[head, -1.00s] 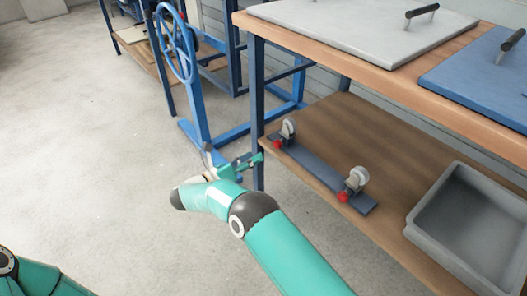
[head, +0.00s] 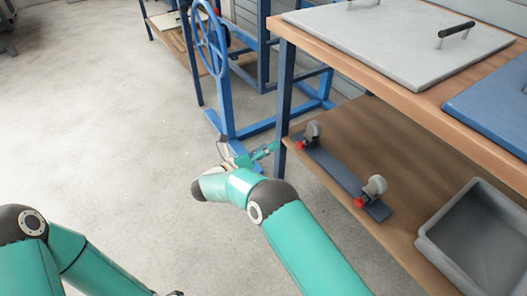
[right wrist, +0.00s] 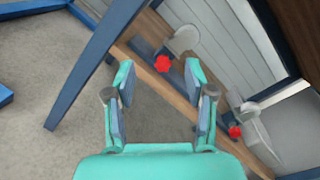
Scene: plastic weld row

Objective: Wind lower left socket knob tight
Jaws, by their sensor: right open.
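The lower left socket knob (head: 300,146) is small and red, on the left socket (head: 313,131) of a dark bar (head: 335,168) on the lower shelf. It also shows in the right wrist view (right wrist: 163,63), between my fingertips in the picture and beyond them. My right gripper (head: 268,151) is open and empty, just left of the knob with a gap, near the table leg. Its two fingers show apart in the right wrist view (right wrist: 160,76). My left arm enters at lower left; only a small dark piece near its end shows at the bottom edge.
A second socket (head: 375,185) with a red knob (head: 360,203) stands at the bar's right end. A grey bin (head: 432,250) sits further right on the shelf. The blue table leg (head: 284,95) and blue wheel stand (head: 226,110) are close to my right gripper.

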